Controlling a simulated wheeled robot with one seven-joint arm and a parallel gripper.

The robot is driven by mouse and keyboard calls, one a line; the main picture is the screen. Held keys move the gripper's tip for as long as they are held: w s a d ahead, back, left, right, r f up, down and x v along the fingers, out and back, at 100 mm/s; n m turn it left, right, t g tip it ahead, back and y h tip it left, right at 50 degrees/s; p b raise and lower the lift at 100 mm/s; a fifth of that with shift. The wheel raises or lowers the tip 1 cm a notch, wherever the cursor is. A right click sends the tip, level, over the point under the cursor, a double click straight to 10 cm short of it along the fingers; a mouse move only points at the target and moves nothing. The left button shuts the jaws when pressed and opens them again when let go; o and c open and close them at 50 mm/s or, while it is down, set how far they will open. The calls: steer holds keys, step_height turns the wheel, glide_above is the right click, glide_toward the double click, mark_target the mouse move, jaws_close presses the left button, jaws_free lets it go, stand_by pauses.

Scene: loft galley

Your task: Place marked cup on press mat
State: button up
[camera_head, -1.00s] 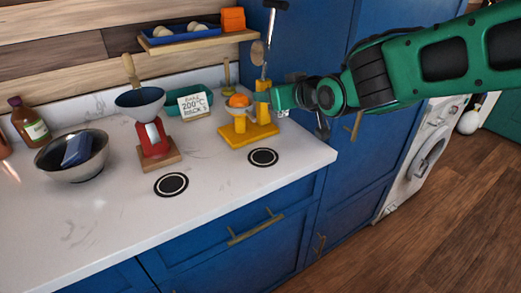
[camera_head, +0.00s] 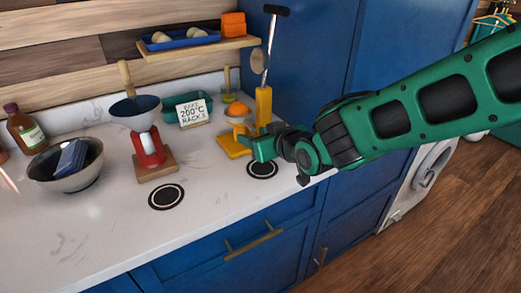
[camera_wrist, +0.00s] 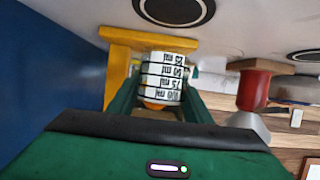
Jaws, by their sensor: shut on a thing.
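My gripper (camera_wrist: 163,98) is shut on the marked cup (camera_wrist: 166,72), a white cup with black ml lines, seen between the fingers in the wrist view. In the head view my gripper (camera_head: 258,148) is low, in front of the yellow press (camera_head: 232,146), and hides the cup. The black round mat in front of the press (camera_head: 262,171) is just below my gripper and partly covered by it; a black mat also shows at the top of the wrist view (camera_wrist: 174,8). I cannot tell whether the cup touches any surface.
A second black mat (camera_head: 166,197) lies to the left, before a red-based stand with a funnel (camera_head: 148,150). A metal bowl (camera_head: 65,178) holds a blue item. A sign (camera_head: 193,112) stands behind. An orange (camera_head: 237,109) sits on the press.

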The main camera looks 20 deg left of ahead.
steer(key=shift+f, duration=2.2)
steer(key=o, duration=1.1)
steer(key=shift+f, duration=0.1)
steer(key=shift+c, duration=0.2)
steer(key=shift+d, duration=0.1)
steer(key=v, duration=1.2)
